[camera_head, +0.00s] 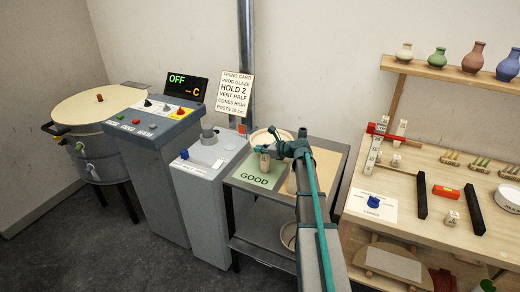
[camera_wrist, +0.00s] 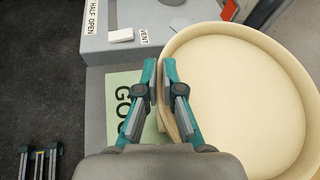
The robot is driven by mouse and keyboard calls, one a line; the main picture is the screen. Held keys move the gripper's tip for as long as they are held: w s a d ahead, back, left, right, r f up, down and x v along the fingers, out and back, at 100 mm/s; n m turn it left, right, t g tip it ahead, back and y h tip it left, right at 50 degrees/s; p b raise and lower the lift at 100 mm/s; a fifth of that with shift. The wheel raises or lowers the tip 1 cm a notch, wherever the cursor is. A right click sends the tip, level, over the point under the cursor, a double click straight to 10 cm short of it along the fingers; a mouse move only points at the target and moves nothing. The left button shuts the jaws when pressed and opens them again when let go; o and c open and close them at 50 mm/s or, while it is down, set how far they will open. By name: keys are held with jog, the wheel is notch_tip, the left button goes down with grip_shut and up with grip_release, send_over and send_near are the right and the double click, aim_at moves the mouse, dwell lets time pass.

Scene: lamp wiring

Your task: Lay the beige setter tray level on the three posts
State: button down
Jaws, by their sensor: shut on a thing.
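The beige setter tray is a round, shallow dish with a raised rim (camera_wrist: 235,95), filling the right of the wrist view. In the head view it shows (camera_head: 265,137) behind my gripper (camera_head: 264,151). I cannot make out the three posts under the tray.
A grey pedestal with VENT labels (camera_head: 207,160) adjoins the small table. The control cabinet (camera_head: 155,125) and lidded round kiln (camera_head: 100,103) stand left. On the right, a wooden bench (camera_head: 430,210) holds blocks, dark bars and a red piece. Vases line a shelf above it.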

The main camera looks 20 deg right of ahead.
jog(key=shift+f, duration=0.2)
jog(key=c, duration=1.3)
grip_release()
jog(key=shift+r, duration=0.1)
jog(key=shift+r, duration=0.3)
jog(key=b+v, duration=0.2)
jog(key=v, duration=1)
jog(key=shift+r, duration=0.1)
